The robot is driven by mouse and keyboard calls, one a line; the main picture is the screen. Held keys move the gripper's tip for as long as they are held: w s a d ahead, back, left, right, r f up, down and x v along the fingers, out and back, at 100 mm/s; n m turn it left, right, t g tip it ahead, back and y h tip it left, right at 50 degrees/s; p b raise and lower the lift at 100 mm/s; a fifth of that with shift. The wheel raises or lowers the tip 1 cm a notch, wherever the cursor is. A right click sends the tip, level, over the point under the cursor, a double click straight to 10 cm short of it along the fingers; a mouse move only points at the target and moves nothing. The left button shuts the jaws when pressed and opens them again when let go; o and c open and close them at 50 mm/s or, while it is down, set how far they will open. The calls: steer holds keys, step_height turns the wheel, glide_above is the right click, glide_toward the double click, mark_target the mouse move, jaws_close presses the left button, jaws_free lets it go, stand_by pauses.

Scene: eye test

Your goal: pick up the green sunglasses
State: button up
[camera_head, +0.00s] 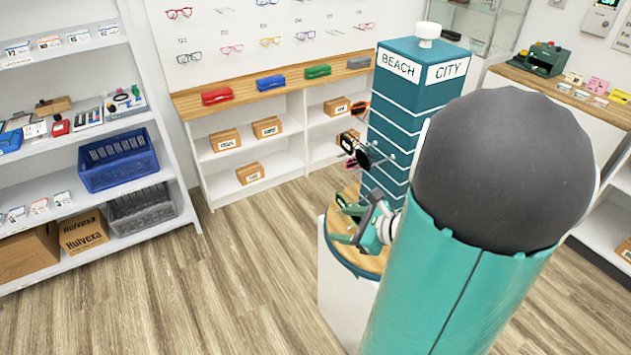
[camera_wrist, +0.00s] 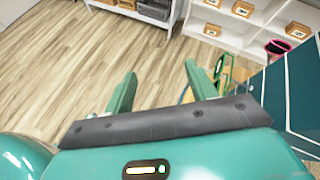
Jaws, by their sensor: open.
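The green sunglasses (camera_wrist: 225,74) show in the wrist view just beyond and right of my gripper's right finger, beside the teal tower. They are partly hidden by that finger. In the head view a small green shape on the round wooden stand top, probably the sunglasses (camera_head: 347,203), lies at the foot of the tower, close to my fingers. My gripper (camera_head: 345,225) is over the stand's left part, partly hidden by my arm.
The teal tower (camera_head: 405,115) marked "BEACH CITY" rises from the round stand (camera_head: 345,290), with other glasses on its side, including a dark pair (camera_head: 362,158). White shelves (camera_head: 240,150) with small boxes stand behind. A blue basket (camera_head: 117,160) is at left. Floor left of the stand is clear.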

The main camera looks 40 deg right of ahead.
steer(key=s+d+f+m+t+h, duration=0.25)
steer(key=s+d+m+h, duration=0.2)
steer(key=d+m, duration=0.4)
steer(key=shift+n+g, duration=0.45)
steer(key=shift+n, duration=0.1)
steer(key=x, duration=0.5)
steer(key=d+x, duration=0.1)
steer(key=x, duration=0.2)
steer(key=shift+w+f, duration=0.1)
steer(key=shift+f, duration=0.35)
steer(key=x, duration=0.5)
steer(key=shift+w+d, duration=0.1)
steer(key=shift+d, duration=0.15)
steer(key=shift+c, duration=0.5)
steer(key=c, duration=0.9)
